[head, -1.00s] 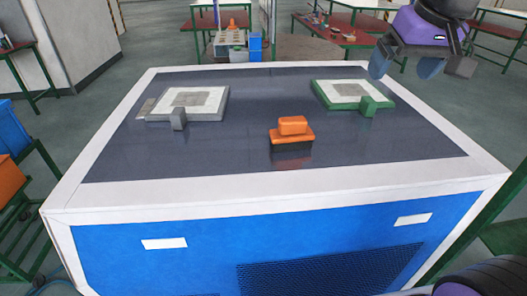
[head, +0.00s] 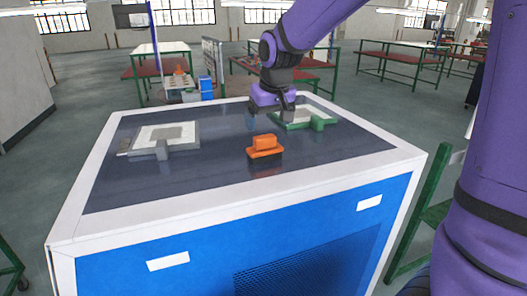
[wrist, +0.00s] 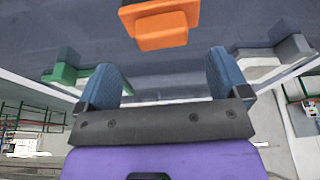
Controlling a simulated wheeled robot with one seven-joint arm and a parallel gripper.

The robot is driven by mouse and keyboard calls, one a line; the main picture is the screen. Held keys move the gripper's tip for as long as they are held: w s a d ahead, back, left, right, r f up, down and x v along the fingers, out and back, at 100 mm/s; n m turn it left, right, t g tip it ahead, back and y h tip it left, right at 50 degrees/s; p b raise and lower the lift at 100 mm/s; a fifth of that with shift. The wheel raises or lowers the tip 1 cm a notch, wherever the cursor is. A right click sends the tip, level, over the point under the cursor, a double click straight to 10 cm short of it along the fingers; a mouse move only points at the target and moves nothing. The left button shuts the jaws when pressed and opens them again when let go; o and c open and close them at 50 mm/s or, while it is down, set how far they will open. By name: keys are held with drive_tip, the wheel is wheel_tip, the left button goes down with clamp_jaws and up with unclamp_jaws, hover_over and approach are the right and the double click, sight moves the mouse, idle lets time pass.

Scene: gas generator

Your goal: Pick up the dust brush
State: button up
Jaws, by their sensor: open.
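The dust brush (head: 264,148) has an orange handle and body with dark bristles beneath. It stands on the dark top of the blue and white cabinet, near the middle. In the wrist view the orange brush (wrist: 161,24) shows at the top, beyond the fingertips. My gripper (wrist: 165,65) is open, with its two blue fingers apart and nothing between them. In the head view my gripper (head: 270,120) is above the cabinet top, behind the brush and apart from it.
A grey-framed white panel (head: 145,140) lies on the left of the cabinet top (head: 215,185), and a green-framed one (head: 318,124) on the right behind the brush. Bare dark surface surrounds the brush. A green metal frame (head: 430,215) stands to the cabinet's right.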

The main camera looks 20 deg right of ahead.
sight(265, 136)
drive_tip(key=shift+x, duration=2.9)
drive_tip(key=shift+s+a, duration=0.1)
drive_tip(key=shift+a, duration=0.05)
drive_tip(key=c, duration=1)
